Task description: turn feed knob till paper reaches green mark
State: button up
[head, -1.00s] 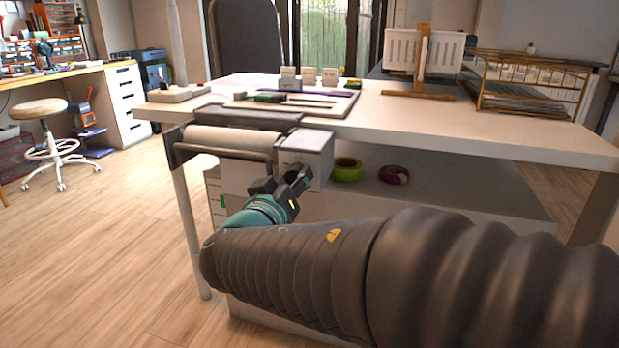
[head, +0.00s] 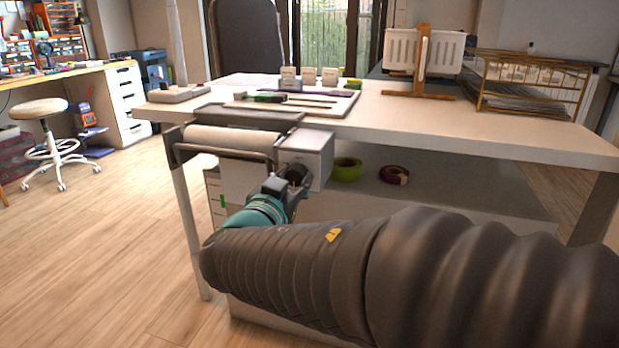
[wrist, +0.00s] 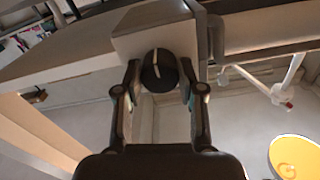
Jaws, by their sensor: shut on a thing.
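The feed knob (wrist: 158,72) is round and black with a pale line across its face, and shows in the wrist view on the end of a light housing box. My gripper (wrist: 160,80) has a finger on each side of it and is shut on it. In the head view my gripper (head: 288,180) is at the front of the housing (head: 308,146). The pale paper roll (head: 232,140) lies left of the housing, with paper (head: 242,178) hanging below it. The green mark (head: 222,201) is low on the left. My arm and gripper hide part of this area, and the paper's lower edge is unclear.
The white table (head: 430,120) carries a tray of tools (head: 335,105), a wooden stand (head: 421,70) and a wire rack (head: 530,85). A green tape roll (head: 346,170) and a dark ring (head: 394,175) lie on the shelf below. Open floor is at left.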

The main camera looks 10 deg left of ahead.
jog(key=shift+f, duration=0.1)
jog(key=o, duration=1.1)
jog(key=shift+o, duration=0.2)
jog(key=s, duration=1.2)
jog(key=shift+a, duration=0.45)
